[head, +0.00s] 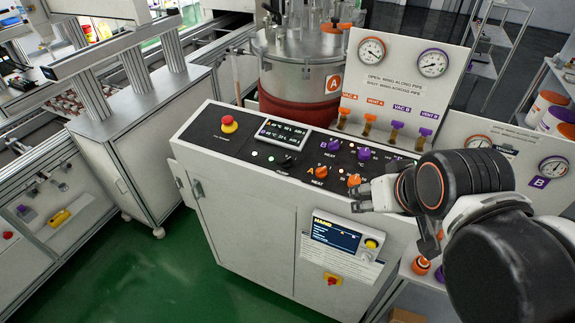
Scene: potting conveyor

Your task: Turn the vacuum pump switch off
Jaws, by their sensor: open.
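A sloped black control panel (222,143) tops a light grey cabinet (250,223). It carries orange knobs (321,171), purple knobs (364,153), small lights and a red mushroom button (229,121). My gripper (357,198) is open and empty, by the panel's front right edge, just below an orange knob (354,180). My arm hides the panel's right end.
A steel tank (301,75) stands behind the panel. An upright gauge board (385,85) with orange and purple valve handles (396,125) rises at the back. A conveyor frame (140,115) is at left. Green floor (190,285) is clear in front.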

